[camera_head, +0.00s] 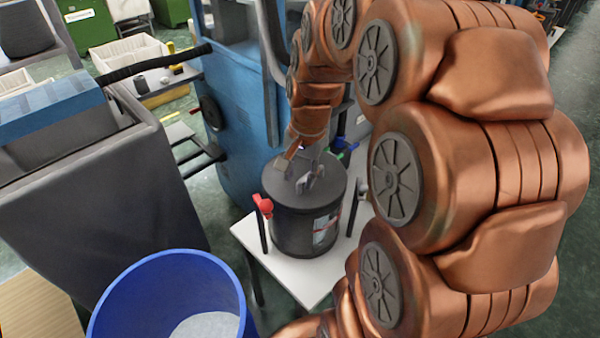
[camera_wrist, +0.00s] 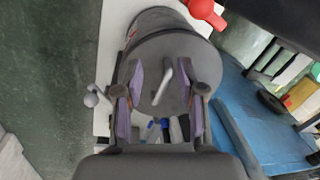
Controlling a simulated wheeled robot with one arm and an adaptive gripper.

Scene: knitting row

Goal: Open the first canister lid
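A dark grey canister (camera_head: 290,235) stands upright on a small white table, with its flat round lid (camera_head: 270,180) on top. In the wrist view the lid (camera_wrist: 178,52) fills the space ahead of my gripper, with a pale metal handle (camera_wrist: 163,84) on it. My gripper (camera_head: 308,178) points down at the lid from above. In the wrist view the two purple-padded fingers of my gripper (camera_wrist: 163,76) are spread apart, one on each side of the handle, with gaps showing. Whether the fingertips touch the lid cannot be told.
A red knob (camera_head: 262,204) stands at the white table's (camera_head: 322,272) left edge, close to the canister. A blue bin (camera_head: 165,265) is at the front, left of the table. A blue machine (camera_head: 240,130) stands behind, and a grey cart (camera_head: 100,190) fills the left.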

